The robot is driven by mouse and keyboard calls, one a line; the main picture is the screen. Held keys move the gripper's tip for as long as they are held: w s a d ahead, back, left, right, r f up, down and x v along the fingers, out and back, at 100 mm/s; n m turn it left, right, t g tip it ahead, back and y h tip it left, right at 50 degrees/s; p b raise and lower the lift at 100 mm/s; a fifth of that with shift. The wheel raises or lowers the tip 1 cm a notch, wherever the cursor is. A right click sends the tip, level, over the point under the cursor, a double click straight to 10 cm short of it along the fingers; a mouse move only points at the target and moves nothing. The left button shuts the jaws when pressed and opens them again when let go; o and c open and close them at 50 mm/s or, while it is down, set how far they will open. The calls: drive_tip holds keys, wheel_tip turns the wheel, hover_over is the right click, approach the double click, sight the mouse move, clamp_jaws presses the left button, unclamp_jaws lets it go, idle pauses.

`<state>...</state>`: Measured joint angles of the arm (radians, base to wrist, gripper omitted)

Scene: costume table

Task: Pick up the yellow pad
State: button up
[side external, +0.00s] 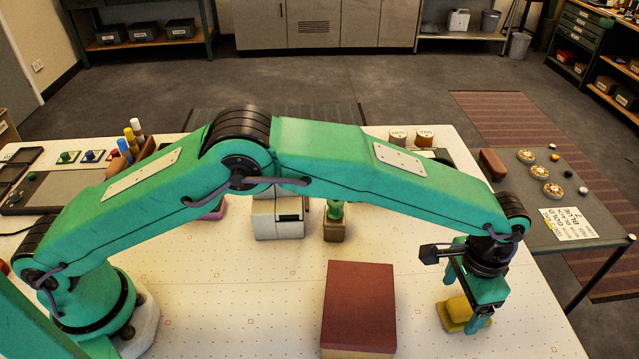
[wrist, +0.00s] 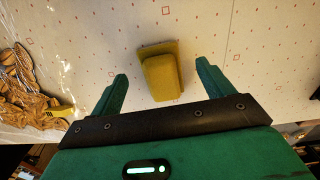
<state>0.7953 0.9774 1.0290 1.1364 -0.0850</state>
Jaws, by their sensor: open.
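The yellow pad (side external: 456,313) lies on the white dotted table at the right, partly hidden behind my gripper in the side view. In the wrist view the yellow pad (wrist: 162,76) is a mustard block with a thinner ledge at its far end, and it lies ahead of and between my fingers. My gripper (side external: 468,322) points down over the pad. In the wrist view my gripper (wrist: 162,75) is open, with a green finger to each side of the pad and a visible gap on both sides. I cannot tell whether a finger touches the table.
A dark red box (side external: 358,305) stands left of my gripper. A white box (side external: 278,214) and a brown block with a green top (side external: 335,222) stand further back. Bare table surrounds the pad.

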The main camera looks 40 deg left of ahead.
sight(458, 306)
drive_tip(key=shift+f, duration=1.5)
drive_tip(key=shift+c, duration=0.4)
drive_tip(key=c, duration=1)
